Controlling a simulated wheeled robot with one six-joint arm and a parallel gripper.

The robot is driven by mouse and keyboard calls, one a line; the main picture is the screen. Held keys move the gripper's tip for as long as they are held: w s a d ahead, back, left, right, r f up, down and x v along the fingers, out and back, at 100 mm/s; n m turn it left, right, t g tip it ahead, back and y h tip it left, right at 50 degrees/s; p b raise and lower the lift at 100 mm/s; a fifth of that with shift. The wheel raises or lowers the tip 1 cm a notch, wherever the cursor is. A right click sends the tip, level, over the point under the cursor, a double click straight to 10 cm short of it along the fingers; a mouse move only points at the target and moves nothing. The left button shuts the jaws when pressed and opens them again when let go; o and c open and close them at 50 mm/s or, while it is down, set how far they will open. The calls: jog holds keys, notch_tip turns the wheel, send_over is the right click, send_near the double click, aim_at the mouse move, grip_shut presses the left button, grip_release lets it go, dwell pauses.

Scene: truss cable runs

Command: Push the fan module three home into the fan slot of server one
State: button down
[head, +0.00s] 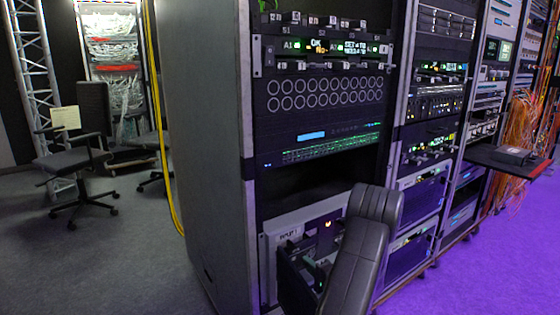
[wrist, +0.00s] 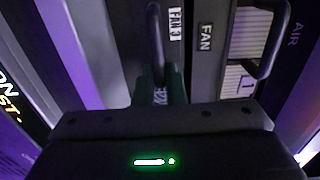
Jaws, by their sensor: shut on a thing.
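In the wrist view, fan module three (wrist: 122,50) is a dark block with a white FAN 3 label and a black handle. My gripper (wrist: 160,88) is shut on the handle, its dark green fingers either side of it. The module lies alongside a panel marked FAN (wrist: 205,60). I cannot tell how deep it sits in the slot. In the head view, server one (head: 287,222) is the grey unit low in the near rack, with a small orange light. My arm and wrist cover much of its front, and the module cannot be made out there.
The near rack's side panel (head: 203,150) stands left of my arm. Another black handle (wrist: 268,45) and a part marked AIR (wrist: 296,35) are close on the right in the wrist view. More racks continue right, with a pull-out shelf (head: 500,160).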

jog(key=c, duration=1.4)
grip_release()
jog(key=p+v, duration=0.2)
jog(key=v, duration=1.1)
jog(key=shift+s+d, duration=0.2)
jog(key=shift+s, duration=0.15)
jog(key=b+x, duration=0.2)
jog(key=x, duration=1.1)
jog(key=shift+w+a, duration=0.2)
jog(key=shift+w, duration=0.2)
jog(key=shift+p, duration=0.3)
jog(key=shift+s+d+b, duration=0.1)
jog(key=shift+s+b, duration=0.1)
jog(key=shift+b, duration=0.1)
